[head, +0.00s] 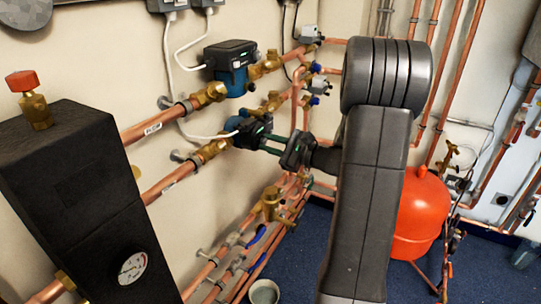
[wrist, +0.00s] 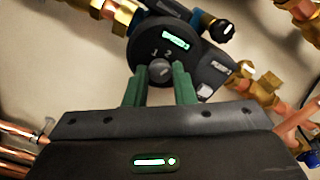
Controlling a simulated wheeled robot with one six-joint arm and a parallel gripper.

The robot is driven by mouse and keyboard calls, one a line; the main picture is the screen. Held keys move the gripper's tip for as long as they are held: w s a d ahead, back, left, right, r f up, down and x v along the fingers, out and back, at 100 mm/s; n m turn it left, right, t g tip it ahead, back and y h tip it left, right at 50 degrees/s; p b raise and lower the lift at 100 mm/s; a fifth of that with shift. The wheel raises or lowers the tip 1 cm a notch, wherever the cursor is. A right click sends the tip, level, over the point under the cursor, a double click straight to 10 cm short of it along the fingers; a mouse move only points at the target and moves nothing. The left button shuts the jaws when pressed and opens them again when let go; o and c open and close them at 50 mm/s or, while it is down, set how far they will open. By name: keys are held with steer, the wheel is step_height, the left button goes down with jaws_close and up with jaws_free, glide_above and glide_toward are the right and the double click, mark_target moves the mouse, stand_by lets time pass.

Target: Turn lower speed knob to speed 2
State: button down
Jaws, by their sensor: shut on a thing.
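The lower pump (head: 247,132) sits on the lower copper pipe in the head view. In the wrist view its dark round face (wrist: 170,38) shows a lit green display and the marks 1 and 2. The grey speed knob (wrist: 159,71) is at the lower part of that face. My gripper (wrist: 158,80) has its two green fingers on either side of the knob and is shut on it. In the head view my gripper (head: 268,144) reaches left to the pump. The knob's pointer is too small to read, and the fingers hide its sides.
The upper pump (head: 230,68) stands above on a parallel pipe. Brass valves (head: 270,203) and copper pipes run below. A black block with a gauge (head: 132,268) fills the left. A red tank (head: 420,215) stands at right. Blue floor (head: 310,250) lies open between.

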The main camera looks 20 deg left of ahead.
steer(key=shift+f+n+b, duration=0.15)
steer(key=shift+n+b, duration=2.05)
steer(key=shift+b, duration=0.6)
steer(key=c, duration=1.2)
jaws_free()
steer(key=s+d, duration=0.1)
steer(key=d, duration=1.2)
steer(key=shift+d, duration=0.4)
steer(key=shift+a, duration=0.1)
